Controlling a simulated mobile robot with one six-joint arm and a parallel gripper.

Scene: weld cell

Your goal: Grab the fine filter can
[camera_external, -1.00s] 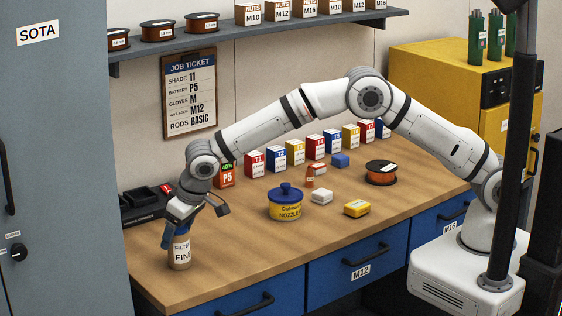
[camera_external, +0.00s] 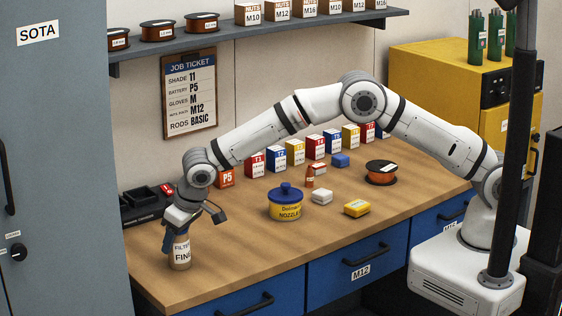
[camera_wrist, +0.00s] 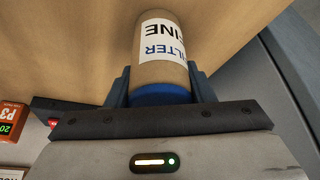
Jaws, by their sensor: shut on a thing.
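The fine filter can (camera_external: 181,252) is a tan cylinder with a white label reading "FILTER FINE". It stands upright at the front left of the wooden bench. My gripper (camera_external: 179,236) points down over it, with its jaws shut around the can's upper part. In the wrist view the can (camera_wrist: 163,48) lies between the two dark fingers (camera_wrist: 158,82), and its blue end is next to the palm. The label appears upside down there. I cannot tell whether the can's base is touching the bench.
A yellow tub with a blue lid (camera_external: 286,203) stands right of the gripper. Behind it are an orange P5 box (camera_external: 227,178) and a row of coloured boxes (camera_external: 295,152). A black charger tray (camera_external: 143,205) lies at the back left. The grey SOTA cabinet (camera_external: 55,160) is close on the left.

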